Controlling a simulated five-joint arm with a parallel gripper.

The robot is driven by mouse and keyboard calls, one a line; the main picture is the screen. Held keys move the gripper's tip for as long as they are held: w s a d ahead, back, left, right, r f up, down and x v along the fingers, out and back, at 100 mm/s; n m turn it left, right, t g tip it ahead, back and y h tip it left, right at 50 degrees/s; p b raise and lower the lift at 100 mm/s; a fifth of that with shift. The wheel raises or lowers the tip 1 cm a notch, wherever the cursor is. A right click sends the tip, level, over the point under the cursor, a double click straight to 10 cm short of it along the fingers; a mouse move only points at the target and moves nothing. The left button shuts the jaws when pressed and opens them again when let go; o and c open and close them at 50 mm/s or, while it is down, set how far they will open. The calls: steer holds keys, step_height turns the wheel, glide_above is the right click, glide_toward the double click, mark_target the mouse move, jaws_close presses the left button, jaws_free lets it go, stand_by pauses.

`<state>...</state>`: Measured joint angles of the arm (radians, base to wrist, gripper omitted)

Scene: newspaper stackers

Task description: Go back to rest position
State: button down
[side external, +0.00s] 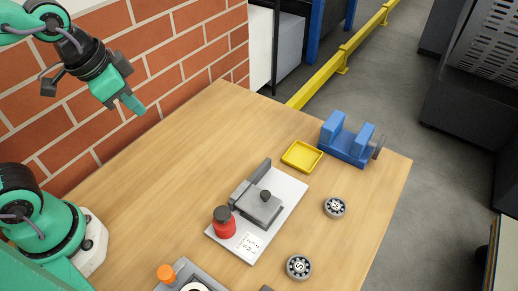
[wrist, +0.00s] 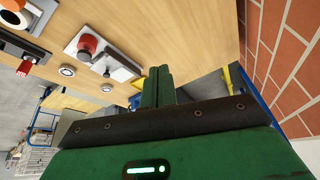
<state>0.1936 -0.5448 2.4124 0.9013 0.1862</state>
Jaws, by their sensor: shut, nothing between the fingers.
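My gripper (side external: 133,104) is raised at the upper left in the side view, above the table's back edge and in front of the brick wall. Its green fingers are together with nothing between them. In the wrist view my gripper (wrist: 159,72) also shows its two fingers side by side and shut. It is well apart from everything on the wooden table (side external: 160,150).
A white plate (side external: 285,190) carries a grey block (side external: 262,207) and a red-and-black knob (side external: 223,222). A yellow tray (side external: 301,156), blue vise (side external: 347,138) and two round bearings (side external: 335,207) (side external: 299,267) stand around it. A brick wall (side external: 160,50) is close behind my gripper. The table's left part is clear.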

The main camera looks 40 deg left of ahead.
steer(key=s+a+n, duration=0.1)
steer(key=a+n+t, duration=0.1)
steer(key=a+n, duration=0.1)
steer(key=s+a+r+n, duration=0.1)
steer(key=a, duration=0.1)
steer(key=shift+s+r+y, duration=0.1)
steer(key=shift+s+y, duration=0.25)
steer(key=shift+y, duration=0.05)
steer(key=shift+d, duration=0.15)
steer(key=w+d+f+m+g, duration=0.1)
steer(key=d+f+m, duration=0.3)
steer(key=d+m, duration=0.4)
steer(key=d+f+m+g, duration=0.4)
steer(key=d+m, duration=0.5)
steer(key=d, duration=0.7)
steer(key=shift+w+d+m, duration=0.3)
steer(key=shift+w+d, duration=0.1)
steer(key=shift+f, duration=0.25)
steer(key=shift+f, duration=3.15)
steer(key=shift+f, duration=0.2)
